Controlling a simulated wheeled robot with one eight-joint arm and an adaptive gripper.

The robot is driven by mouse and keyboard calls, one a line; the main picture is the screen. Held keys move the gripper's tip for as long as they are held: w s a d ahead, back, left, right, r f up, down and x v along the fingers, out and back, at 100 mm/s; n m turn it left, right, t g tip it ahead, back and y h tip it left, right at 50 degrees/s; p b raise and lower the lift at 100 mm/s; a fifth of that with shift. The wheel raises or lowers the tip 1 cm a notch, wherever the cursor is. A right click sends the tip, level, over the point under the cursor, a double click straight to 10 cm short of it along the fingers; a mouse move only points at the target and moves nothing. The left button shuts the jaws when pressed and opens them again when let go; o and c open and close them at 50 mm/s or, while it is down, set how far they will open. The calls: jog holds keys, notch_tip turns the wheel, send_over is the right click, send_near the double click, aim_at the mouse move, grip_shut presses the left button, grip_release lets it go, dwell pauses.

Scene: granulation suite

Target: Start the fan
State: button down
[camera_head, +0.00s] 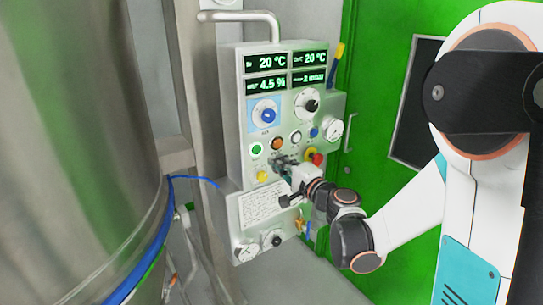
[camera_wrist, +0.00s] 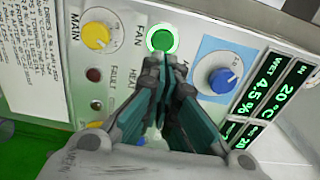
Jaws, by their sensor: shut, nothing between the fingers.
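The control panel (camera_head: 237,125) stands in the middle of the head view. Its round green button (camera_wrist: 162,39), labelled FAN, is bright green with a pale ring in the wrist view. It also shows at the panel's left side in the head view (camera_head: 256,150). My gripper (camera_wrist: 168,65) is shut and empty, its fingertips pointing at the panel just below the green button in the wrist picture. In the head view my gripper (camera_head: 281,163) is right of and slightly below the button. I cannot tell whether the tips touch the panel.
A yellow MAIN knob (camera_wrist: 96,35) and a blue knob (camera_wrist: 221,80) flank the button in the wrist view. A red mushroom button (camera_head: 316,158) and a gauge (camera_head: 332,128) sit at the panel's right. A large steel vessel (camera_head: 75,140) fills the left.

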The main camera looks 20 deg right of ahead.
jog(key=v, duration=0.6)
jog(key=shift+s+p, duration=0.2)
jog(key=shift+p, duration=0.15)
jog(key=shift+r, duration=0.1)
